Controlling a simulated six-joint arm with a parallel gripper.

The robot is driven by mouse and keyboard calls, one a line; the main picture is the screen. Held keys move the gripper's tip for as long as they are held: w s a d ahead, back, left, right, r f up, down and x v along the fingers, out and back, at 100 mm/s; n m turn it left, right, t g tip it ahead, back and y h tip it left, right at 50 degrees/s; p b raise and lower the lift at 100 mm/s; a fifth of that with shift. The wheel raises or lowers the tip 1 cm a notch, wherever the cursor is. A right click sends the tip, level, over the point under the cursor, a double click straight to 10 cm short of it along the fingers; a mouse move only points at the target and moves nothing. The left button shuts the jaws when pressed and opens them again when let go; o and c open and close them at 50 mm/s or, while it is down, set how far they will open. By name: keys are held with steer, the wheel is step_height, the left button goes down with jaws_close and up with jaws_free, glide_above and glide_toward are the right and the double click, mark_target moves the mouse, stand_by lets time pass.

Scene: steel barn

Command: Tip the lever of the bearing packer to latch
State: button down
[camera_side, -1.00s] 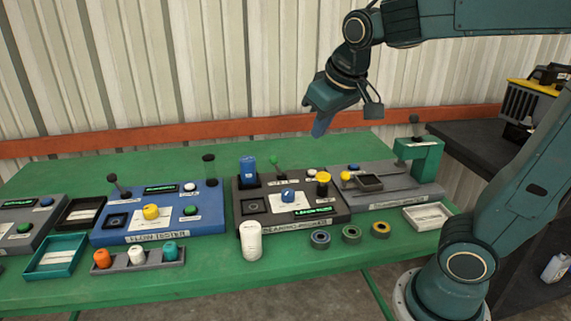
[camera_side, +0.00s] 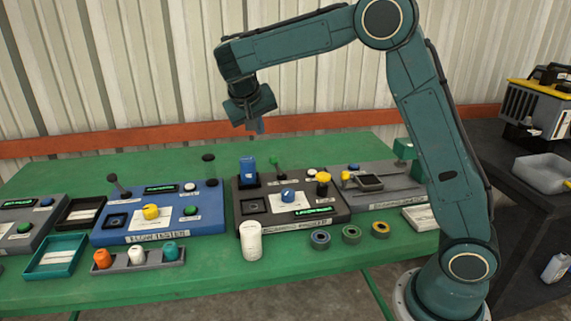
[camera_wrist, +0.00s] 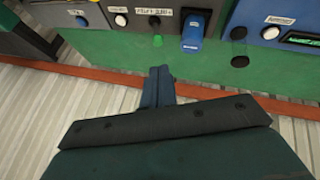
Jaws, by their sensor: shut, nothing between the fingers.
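The bearing packer is the dark grey console (camera_side: 245,222) in the middle of the bench. Its lever (camera_side: 273,162) has a green knob and stands near the back edge, roughly upright in the side view. My gripper (camera_side: 257,127) is shut and empty, pointing down above and behind the console, apart from the lever and a little left of it in the picture. The wrist view shows the fingertips (camera_wrist: 160,72) together, near the bench's back edge.
A blue block (camera_side: 248,168) stands left of the lever, and a dark see-through cylinder (camera_side: 209,168) stands further left. A blue console (camera_side: 205,222) is to the left, a grey machine (camera_side: 400,196) to the right. A white canister (camera_side: 251,241) stands in front.

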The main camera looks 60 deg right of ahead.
mark_target(275, 156)
steer(key=w+f+m+g+h, duration=0.1)
steer(key=w+f, duration=0.3)
steer(key=f, duration=0.2)
steer(key=shift+w+d+h, duration=0.2)
steer(key=shift+d+h, duration=0.1)
steer(key=shift+d, duration=0.1)
steer(key=shift+d+f, duration=0.1)
steer(key=shift+f, duration=0.05)
steer(key=shift+x, duration=4.85)
steer(key=shift+s+d+r+m+y, duration=0.35)
steer(key=shift+s+m+y, duration=0.05)
steer(key=shift+s, duration=0.1)
steer(key=shift+s+d+r+t+y, duration=0.25)
steer(key=shift+s+d+t+y, duration=0.15)
steer(key=shift+t, duration=0.1)
steer(key=shift+s+d+r+m+t+y, duration=0.3)
steer(key=shift+s+d+m+t+y, duration=0.1)
steer(key=shift+s+d+t+y, duration=0.25)
steer(key=shift+s+d+r+m+t+y, duration=0.1)
steer(key=shift+s+d+m+t+y, duration=0.2)
steer(key=shift+s+d+t+y, duration=0.75)
